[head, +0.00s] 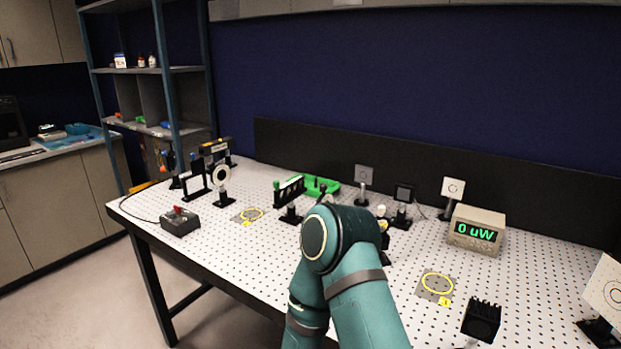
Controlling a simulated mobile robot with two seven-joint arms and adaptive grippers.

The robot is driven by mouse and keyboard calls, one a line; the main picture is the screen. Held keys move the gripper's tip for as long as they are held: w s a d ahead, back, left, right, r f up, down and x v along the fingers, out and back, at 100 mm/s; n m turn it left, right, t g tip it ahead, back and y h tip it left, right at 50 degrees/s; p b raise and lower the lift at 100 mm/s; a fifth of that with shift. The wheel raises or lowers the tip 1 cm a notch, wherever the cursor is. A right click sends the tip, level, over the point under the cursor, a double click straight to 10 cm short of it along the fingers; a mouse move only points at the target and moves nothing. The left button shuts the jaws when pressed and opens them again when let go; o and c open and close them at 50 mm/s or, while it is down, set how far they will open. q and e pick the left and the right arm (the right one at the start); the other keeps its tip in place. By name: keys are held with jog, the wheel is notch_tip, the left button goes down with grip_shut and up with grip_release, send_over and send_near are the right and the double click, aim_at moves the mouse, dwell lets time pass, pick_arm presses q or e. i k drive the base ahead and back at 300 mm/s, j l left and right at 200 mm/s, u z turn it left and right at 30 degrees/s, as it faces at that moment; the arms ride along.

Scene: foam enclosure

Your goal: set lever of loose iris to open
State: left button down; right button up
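A pale ring-shaped mount (228,179) stands upright on a short black post at the left part of the perforated table; it looks like an iris, but its lever is too small to make out. Another small mount with a pale top (382,211) stands partly hidden behind my teal arm in the middle. I cannot tell which of the two is the loose iris. One of my arms rises from the bottom centre, with its bent joint covering the table's middle. No gripper fingers can be made out in the head view.
The optical table (540,262) holds a grey box with a red control (181,222), a green tray (322,186), a meter reading 0 uW (477,231) and a black finned block (482,319). Yellow circles (437,285) mark bare spots. A dark panel (300,145) closes the back.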

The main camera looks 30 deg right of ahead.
aim_at(323, 186)
jog(key=i+j, duration=0.1)
jog(key=j, duration=0.2)
jog(key=i+j+z, duration=0.1)
jog(key=j, duration=0.55)
jog(key=i+j+z, duration=0.1)
jog(key=z, duration=1.4)
